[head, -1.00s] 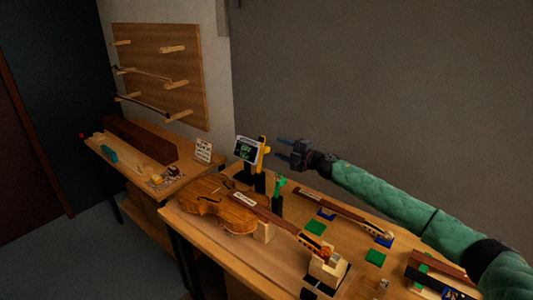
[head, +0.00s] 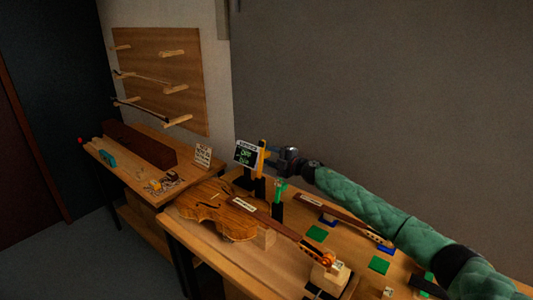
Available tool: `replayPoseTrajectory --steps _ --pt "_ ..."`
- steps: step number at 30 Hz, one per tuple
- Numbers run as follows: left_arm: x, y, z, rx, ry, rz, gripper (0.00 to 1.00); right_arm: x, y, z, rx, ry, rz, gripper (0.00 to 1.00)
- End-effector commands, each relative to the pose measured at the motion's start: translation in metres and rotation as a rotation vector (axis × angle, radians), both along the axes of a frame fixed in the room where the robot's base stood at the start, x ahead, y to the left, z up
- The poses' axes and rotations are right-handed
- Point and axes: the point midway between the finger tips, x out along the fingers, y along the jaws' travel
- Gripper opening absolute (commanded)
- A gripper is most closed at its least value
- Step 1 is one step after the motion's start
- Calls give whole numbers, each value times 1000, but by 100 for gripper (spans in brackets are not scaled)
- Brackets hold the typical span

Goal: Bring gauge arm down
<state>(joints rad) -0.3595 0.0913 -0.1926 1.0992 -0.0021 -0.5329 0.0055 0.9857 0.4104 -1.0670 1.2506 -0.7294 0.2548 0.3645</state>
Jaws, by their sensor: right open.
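The gauge (head: 246,154) with a dark screen and green text stands at the back of the bench. A yellow upright piece (head: 262,152), which looks like the gauge arm, stands just right of the screen on a dark stand. My right gripper (head: 271,159) is open, close beside the yellow piece on its right. Its fingertips are small and dark, and I cannot tell whether they touch the piece or lie around it. A green piece (head: 280,188) on a black post stands in front. My left gripper is out of view.
A violin (head: 218,208) lies on the bench, its neck reaching right to a wooden block (head: 331,278). Another neck-like part (head: 342,220) lies behind it, near green pads (head: 316,233). A side table (head: 128,170) and wall rack (head: 190,75) are at left.

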Motion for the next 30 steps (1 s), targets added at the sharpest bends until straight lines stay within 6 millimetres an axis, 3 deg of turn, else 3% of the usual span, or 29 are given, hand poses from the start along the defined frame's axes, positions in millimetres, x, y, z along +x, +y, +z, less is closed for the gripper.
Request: replayPoseTrajectory --steps 6,17,19,24,30 --pt "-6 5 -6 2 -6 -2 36 9 12 0 1 2 0 44" --pt "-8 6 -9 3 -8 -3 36 11 15 -1 1 1 0 44" --pt "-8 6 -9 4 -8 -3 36 11 15 -1 1 1 0 36" --pt "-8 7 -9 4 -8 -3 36 11 15 -1 0 1 0 2" --pt "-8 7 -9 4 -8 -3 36 10 15 -1 -1 0 0 0"
